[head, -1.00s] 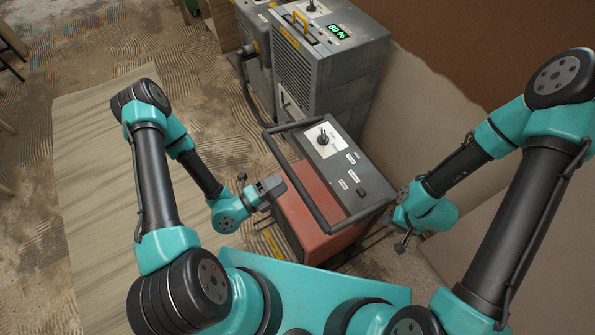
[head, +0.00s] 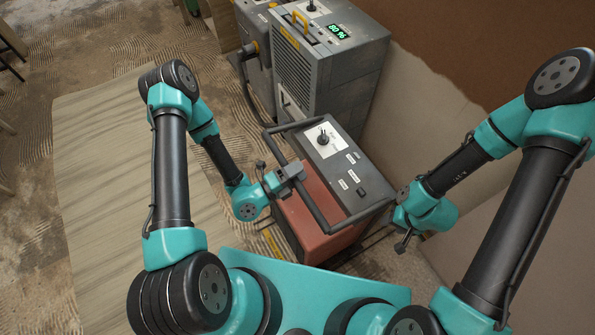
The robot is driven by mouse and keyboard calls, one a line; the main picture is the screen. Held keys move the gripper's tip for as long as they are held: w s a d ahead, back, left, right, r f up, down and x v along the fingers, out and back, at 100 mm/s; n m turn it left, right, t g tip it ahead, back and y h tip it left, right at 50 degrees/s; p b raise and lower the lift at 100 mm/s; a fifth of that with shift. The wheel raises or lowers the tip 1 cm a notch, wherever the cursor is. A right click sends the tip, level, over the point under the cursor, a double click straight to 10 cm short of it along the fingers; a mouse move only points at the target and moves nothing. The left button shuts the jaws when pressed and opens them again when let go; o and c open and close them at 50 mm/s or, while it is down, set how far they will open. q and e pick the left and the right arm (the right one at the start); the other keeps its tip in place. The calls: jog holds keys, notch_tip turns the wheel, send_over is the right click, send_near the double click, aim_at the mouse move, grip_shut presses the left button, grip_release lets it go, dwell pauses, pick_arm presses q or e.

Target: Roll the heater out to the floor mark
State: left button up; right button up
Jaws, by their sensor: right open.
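The heater, as I take it, is the red and grey box (head: 318,233) in the middle of the head view. It has a grey control top (head: 357,186) with a knob, and a dark bar handle (head: 310,190) loops along its left side. My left gripper (head: 297,171) is at the left run of this handle, overlapping it in the picture; whether its jaws are closed around the bar I cannot tell. My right gripper (head: 398,206) is open beside the right end of the control top. A yellow strip (head: 273,243) lies on the floor left of the heater, partly hidden.
A tall grey machine (head: 325,65) with a green display stands just behind the heater, with another grey unit (head: 257,65) and a hose beside it. A partly plastered wall (head: 435,110) closes off the right. A pale board (head: 95,190) covers floor at left.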

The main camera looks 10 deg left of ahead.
pick_arm(q)
grip_shut()
dwell(0.3)
jog(key=shift+r+v, duration=0.2)
jog(key=shift+v, duration=0.9)
jog(key=shift+r+v, duration=0.25)
jog(key=shift+v, duration=0.85)
jog(key=shift+s, duration=0.15)
jog(key=shift+c, duration=1.3)
grip_release()
jog(key=shift+s+a, duration=0.1)
jog(key=shift+a, duration=0.05)
jog(key=o, duration=0.3)
jog(key=shift+o, duration=0.2)
